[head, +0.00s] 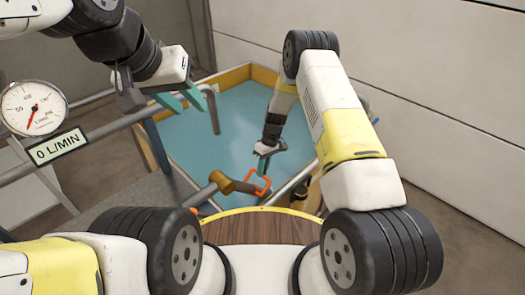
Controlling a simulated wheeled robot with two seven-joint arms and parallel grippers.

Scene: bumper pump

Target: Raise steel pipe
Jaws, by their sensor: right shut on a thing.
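A long grey steel pipe (105,130) slants across the left side of the head view, with a flow label and a gauge by it. A shorter grey bent pipe (212,108) stands at the blue basin's left side. My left gripper (184,101) is above the basin's left edge, its teal fingers apart with nothing seen between them. My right gripper (264,164) reaches down over the basin and is shut on the orange handle (262,190). The handle is at the end of a brown cylinder (234,184). My gripper hides part of the handle.
The gauge (34,108) has a red needle, and the label (58,147) reads 0 L/MIN. The blue basin (225,145) has a yellow rim. A pale panelled wall (430,80) stands behind at the right. A dark grey surface (125,185) lies left of the basin.

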